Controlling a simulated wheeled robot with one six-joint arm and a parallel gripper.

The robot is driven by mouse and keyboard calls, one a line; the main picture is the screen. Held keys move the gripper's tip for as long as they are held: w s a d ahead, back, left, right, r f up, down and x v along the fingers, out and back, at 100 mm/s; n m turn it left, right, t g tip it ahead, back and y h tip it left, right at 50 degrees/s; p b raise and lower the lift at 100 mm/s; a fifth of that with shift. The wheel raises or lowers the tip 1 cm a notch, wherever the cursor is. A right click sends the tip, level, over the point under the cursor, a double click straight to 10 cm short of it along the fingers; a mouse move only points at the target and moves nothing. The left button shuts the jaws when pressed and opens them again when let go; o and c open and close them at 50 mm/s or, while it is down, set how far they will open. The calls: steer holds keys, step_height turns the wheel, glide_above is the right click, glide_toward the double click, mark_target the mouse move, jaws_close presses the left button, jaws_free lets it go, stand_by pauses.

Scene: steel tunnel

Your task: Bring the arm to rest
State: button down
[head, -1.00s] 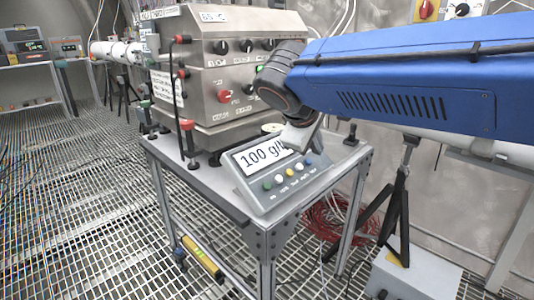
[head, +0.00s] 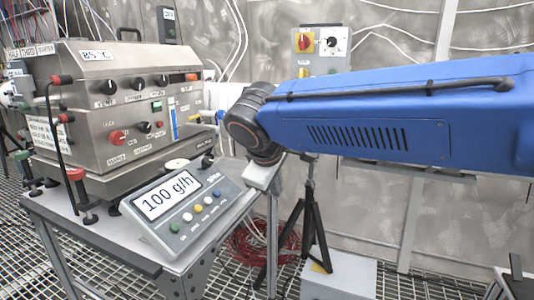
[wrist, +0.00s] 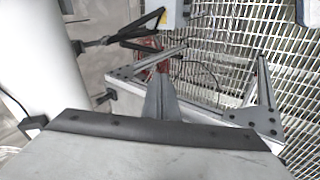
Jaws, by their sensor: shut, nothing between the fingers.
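My blue arm (head: 380,115) reaches in from the right in the head view and ends at a dark wrist joint. Below that joint the pale end of my gripper (head: 262,176) shows small and partly hidden, just right of the display panel.
A steel machine (head: 120,110) stands on a metal-framed table (head: 85,235) at left. A display panel (head: 175,208) reading "100 g/h" sits at its front. A black tripod (head: 308,220), a grey box (head: 340,275) and red cable (head: 250,245) are behind my gripper.

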steer(key=s+d+f+m+g, duration=0.1)
steer(key=s+d+f+m, duration=0.25)
steer(key=d, duration=0.55)
steer(key=s+d+f+m+g, duration=0.1)
steer(key=s+d+f+m, duration=0.2)
steer(key=d, duration=0.7)
steer(key=s+d+f+m, duration=0.2)
steer(key=s+d+f, duration=0.2)
steer(key=s, duration=0.3)
steer(key=s+d+f+m+y, duration=0.1)
steer(key=s+d+f+m, duration=0.2)
steer(key=s+f, duration=0.3)
steer(key=shift+s+d+f+m+y, duration=0.25)
steer(key=shift+s+d+m+y, duration=0.1)
steer(key=shift+s+d, duration=0.5)
